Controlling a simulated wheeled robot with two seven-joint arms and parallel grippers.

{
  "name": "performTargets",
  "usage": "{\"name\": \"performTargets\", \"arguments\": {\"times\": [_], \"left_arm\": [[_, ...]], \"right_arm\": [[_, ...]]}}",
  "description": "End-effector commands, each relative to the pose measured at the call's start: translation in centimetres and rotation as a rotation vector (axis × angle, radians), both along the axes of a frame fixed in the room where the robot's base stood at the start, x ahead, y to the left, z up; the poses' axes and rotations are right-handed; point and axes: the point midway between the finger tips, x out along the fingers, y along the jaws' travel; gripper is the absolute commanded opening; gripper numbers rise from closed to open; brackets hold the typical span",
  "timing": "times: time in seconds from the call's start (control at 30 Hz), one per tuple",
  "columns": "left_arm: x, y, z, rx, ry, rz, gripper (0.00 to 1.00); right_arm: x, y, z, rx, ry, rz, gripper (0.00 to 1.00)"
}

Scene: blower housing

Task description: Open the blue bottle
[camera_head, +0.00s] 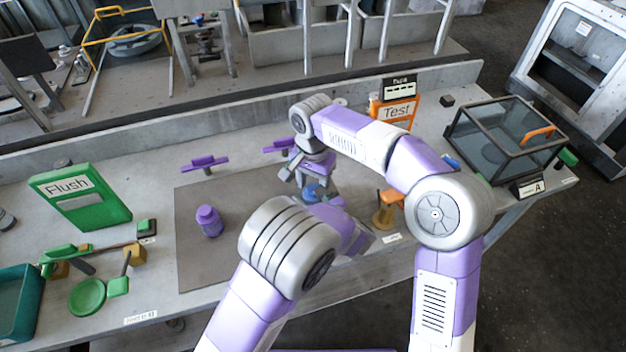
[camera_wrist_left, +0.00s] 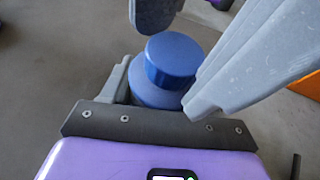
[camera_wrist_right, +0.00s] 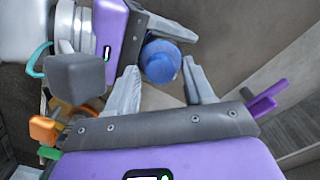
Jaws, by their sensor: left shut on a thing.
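The blue bottle (camera_head: 315,192) is above the grey mat in the head view, partly hidden by my grippers. In the left wrist view its round blue cap (camera_wrist_left: 172,58) sits on the wider body (camera_wrist_left: 150,92). My left gripper (camera_head: 338,212) is shut on the bottle body, though its finger contact is partly hidden. My right gripper (camera_head: 310,172) is open. In the right wrist view the cap (camera_wrist_right: 160,62) lies between and beyond its two spread fingertips (camera_wrist_right: 161,75), with gaps at both sides.
A purple bottle (camera_head: 208,220) stands on the grey mat (camera_head: 195,270). A green Flush sign (camera_head: 80,200) and teal bin (camera_head: 20,295) are at left. My arms crowd the middle.

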Motion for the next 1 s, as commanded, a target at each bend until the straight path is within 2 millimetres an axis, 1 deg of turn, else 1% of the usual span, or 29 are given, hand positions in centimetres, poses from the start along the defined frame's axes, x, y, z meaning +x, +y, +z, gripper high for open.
{"name": "performTargets", "arguments": {"times": [0.03, 0.3, 0.33, 0.47, 0.57, 1.0], "left_arm": [[0.01, -0.03, 0.02, 0.000, 0.000, -0.001, 0.00], [0.01, -0.03, 0.02, -0.001, -0.001, -0.001, 0.00], [0.01, -0.02, 0.02, -0.001, -0.001, -0.001, 0.00], [0.02, -0.01, 0.03, -0.001, 0.000, 0.000, 0.00], [0.01, 0.00, 0.03, -0.001, 0.000, 0.000, 0.00], [0.02, 0.02, 0.02, -0.001, 0.000, 0.000, 0.00]], "right_arm": [[0.00, 0.00, 0.01, 0.000, 0.000, 0.000, 0.43], [0.00, -0.01, 0.02, 0.000, 0.000, 0.000, 0.02], [0.00, -0.01, 0.03, 0.000, 0.000, 0.000, 0.00], [0.00, -0.02, 0.03, -0.001, 0.000, 0.029, 0.00], [0.00, -0.03, 0.04, -0.001, 0.001, 0.137, 0.00], [0.03, -0.08, 0.06, 0.000, 0.002, 0.963, 0.00]]}}
